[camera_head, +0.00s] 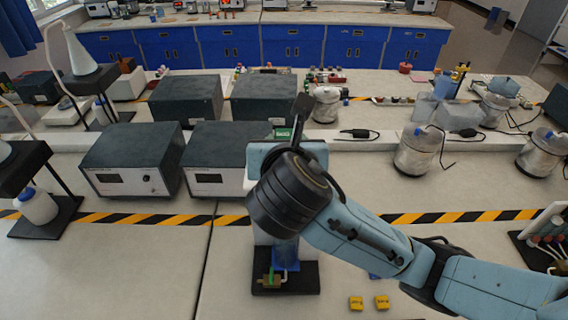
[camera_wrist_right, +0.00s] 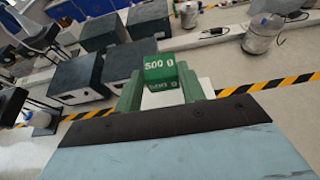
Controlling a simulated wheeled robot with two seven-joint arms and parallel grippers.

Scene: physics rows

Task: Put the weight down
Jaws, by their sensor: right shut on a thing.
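My right gripper (camera_wrist_right: 160,88) is shut on a green weight (camera_wrist_right: 160,70) marked "500 g". In the right wrist view, the weight sits between the fingers with its lettered faces toward the camera. In the head view, my right arm reaches in from the right, and its wrist hides most of the gripper. A small green part of the weight (camera_head: 283,133) shows beyond the wrist, in front of the grey boxes. The weight appears held above the bench; its exact height is unclear. My left gripper is not in view.
Dark instrument boxes (camera_head: 133,158) stand to the left. Metal vessels (camera_head: 418,152) stand to the right. A yellow-black stripe (camera_head: 130,217) crosses the bench; the near-left bench is clear.

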